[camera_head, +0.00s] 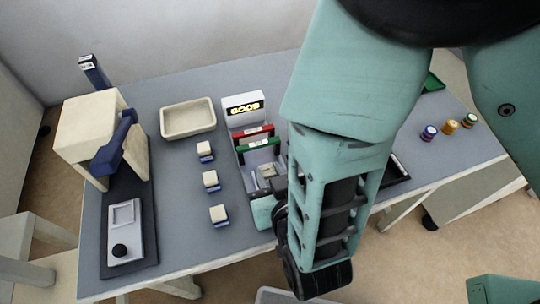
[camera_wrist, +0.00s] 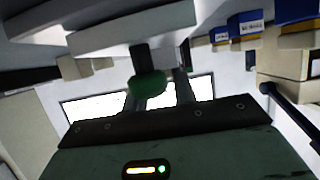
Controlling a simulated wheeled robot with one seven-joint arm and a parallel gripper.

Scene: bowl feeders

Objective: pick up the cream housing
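No single thing is clearly marked as the cream housing. In the head view, three cream blocks on blue labelled bases stand in a column: a far one (camera_head: 204,147), a middle one (camera_head: 210,178) and a near one (camera_head: 218,212). A small cream-grey piece (camera_head: 267,171) lies in the grey feeder area, partly behind my arm. My gripper is hidden by my arm in the head view. In the wrist view, my gripper (camera_wrist: 158,92) has two grey fingers apart. A green knob on a dark stem (camera_wrist: 148,84) overlaps the left finger; I see nothing clearly clamped.
An empty cream tray (camera_head: 188,131) lies at the back. A cream press with a blue handle (camera_head: 88,125) stands left. Red (camera_head: 253,132) and green (camera_head: 260,145) panels stand in the feeder. Several coloured spools (camera_head: 449,127) stand right. Grey table is clear between press and blocks.

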